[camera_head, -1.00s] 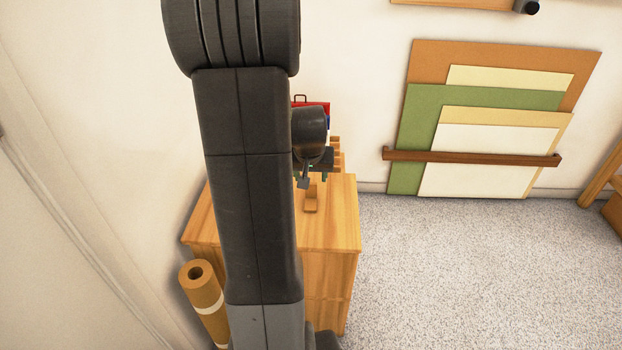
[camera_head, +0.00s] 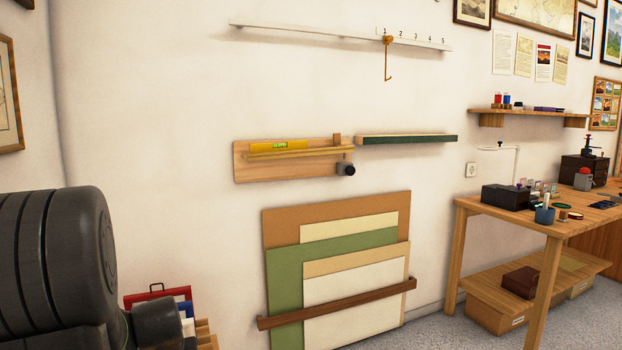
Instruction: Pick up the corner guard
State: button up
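I cannot make out a corner guard in the current head view. The wooden cabinet top, where a small brown angled piece lay a second ago, is now out of the picture below. My gripper is out of view. Only dark links of my arm show at the lower left, so I cannot see whether the gripper holds anything.
Mat boards (camera_head: 345,241) lean on the wall behind a wooden rail (camera_head: 338,304). A yellow level (camera_head: 278,145) rests on a wall ledge. At right stands a workbench (camera_head: 490,209) with tools. A red case (camera_head: 157,297) is at lower left.

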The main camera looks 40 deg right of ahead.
aim_at(336, 136)
jog(key=z, duration=1.6)
